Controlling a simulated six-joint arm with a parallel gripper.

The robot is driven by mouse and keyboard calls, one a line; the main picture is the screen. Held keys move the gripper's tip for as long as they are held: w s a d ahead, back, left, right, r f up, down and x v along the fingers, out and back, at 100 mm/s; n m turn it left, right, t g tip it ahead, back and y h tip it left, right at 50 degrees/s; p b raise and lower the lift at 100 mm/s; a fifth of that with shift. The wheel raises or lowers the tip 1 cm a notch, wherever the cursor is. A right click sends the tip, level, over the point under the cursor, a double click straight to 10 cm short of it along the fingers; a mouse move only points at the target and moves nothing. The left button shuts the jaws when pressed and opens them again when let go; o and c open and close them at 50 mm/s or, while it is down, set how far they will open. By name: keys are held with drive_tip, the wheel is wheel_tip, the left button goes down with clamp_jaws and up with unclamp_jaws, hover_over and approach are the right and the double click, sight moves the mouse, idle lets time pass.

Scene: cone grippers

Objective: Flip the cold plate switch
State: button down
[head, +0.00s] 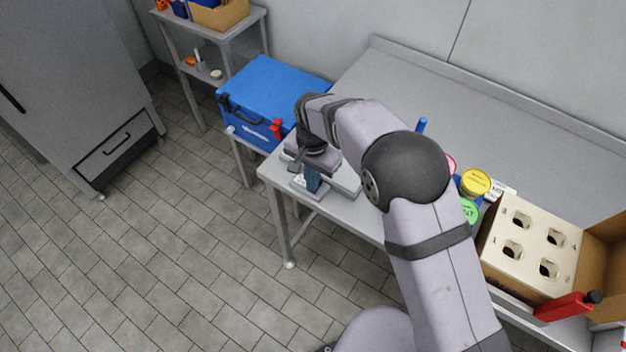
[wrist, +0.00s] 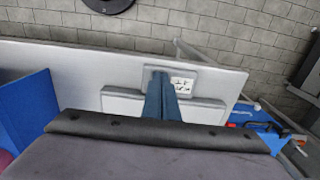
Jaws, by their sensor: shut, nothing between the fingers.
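The cold plate is a flat grey unit that shows on both sides of my fingers in the wrist view (wrist: 205,111). It also shows beside my gripper in the head view (head: 347,182), at the near left end of the steel table. Its small white control panel with dark markings (wrist: 183,84) lies right beside my fingertips; the switch itself is too small to make out. My gripper (wrist: 160,76) has blue fingers, shut and empty, pointing down over the panel edge. It also shows in the head view (head: 312,186). I cannot tell whether the fingertips touch the panel.
A blue cooler box (head: 262,95) with a red latch stands left of the steel table (head: 450,80). Yellow and green round lids (head: 476,182) and a cream holder with several numbered holes (head: 530,245) are to the right. The back of the table is clear.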

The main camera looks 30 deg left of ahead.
drive_tip(key=shift+w+d+f, duration=0.1)
drive_tip(key=shift+f, duration=0.1)
drive_tip(key=shift+w+r, duration=0.15)
drive_tip(key=shift+w, duration=0.55)
drive_tip(key=shift+r+p, duration=0.2)
drive_tip(key=shift+p, duration=0.15)
drive_tip(key=shift+r, duration=0.2)
wheel_tip(320, 180, up, 13)
drive_tip(key=shift+r+b, duration=0.15)
drive_tip(key=shift+b, duration=0.25)
